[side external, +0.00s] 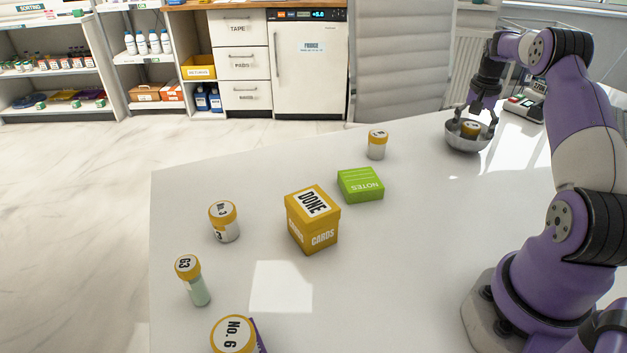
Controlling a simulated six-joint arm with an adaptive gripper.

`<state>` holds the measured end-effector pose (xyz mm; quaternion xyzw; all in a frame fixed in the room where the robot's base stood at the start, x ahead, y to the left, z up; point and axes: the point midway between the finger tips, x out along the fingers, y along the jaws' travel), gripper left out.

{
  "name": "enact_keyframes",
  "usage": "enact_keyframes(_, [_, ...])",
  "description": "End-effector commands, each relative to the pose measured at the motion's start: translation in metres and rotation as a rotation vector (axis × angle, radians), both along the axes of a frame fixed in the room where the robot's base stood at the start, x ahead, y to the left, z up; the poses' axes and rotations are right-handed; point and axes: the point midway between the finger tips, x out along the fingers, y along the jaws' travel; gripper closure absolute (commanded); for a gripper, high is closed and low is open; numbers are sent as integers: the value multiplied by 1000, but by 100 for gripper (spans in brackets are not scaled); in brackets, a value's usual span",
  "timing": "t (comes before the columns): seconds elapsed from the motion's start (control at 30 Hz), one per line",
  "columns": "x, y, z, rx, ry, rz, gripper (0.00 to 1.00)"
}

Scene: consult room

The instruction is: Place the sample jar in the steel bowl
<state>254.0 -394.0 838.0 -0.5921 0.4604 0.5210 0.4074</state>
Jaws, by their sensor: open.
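The steel bowl (466,147) stands on the white table at the back right. A small jar with a yellow lid (470,129) is inside it, with only its upper part showing above the rim. My gripper (472,122) points down over the bowl, with its fingers open on either side of this jar. I cannot tell whether a finger touches the jar or the rim. The jar's label is too small to read.
Other yellow-lidded jars stand apart: one (377,145) at the back, one (224,221) at left, a tube (192,280) and a No. 6 jar (233,335) in front. A yellow cards box (312,219) and green notes box (360,184) are mid-table. A grey chair (402,55) stands behind.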

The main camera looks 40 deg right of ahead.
Motion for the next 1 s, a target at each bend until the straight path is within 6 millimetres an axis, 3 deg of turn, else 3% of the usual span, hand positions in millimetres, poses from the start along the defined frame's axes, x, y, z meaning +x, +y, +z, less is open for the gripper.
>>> enact_keyframes(0.23, [0, 0, 9, -1, 0, -1, 17])
enact_keyframes(0.5, [-1, 5, 61, -4, -2, 0, 17])
enact_keyframes(0.73, [2, 15, 90, -7, -3, 21, 17])
enact_keyframes(0.87, [25, 53, 118, -39, -18, 148, 17])
enact_keyframes(0.97, [45, 111, 146, -82, -42, 327, 17])
enact_keyframes(1.0, [49, 138, 157, -102, -56, 407, 17])
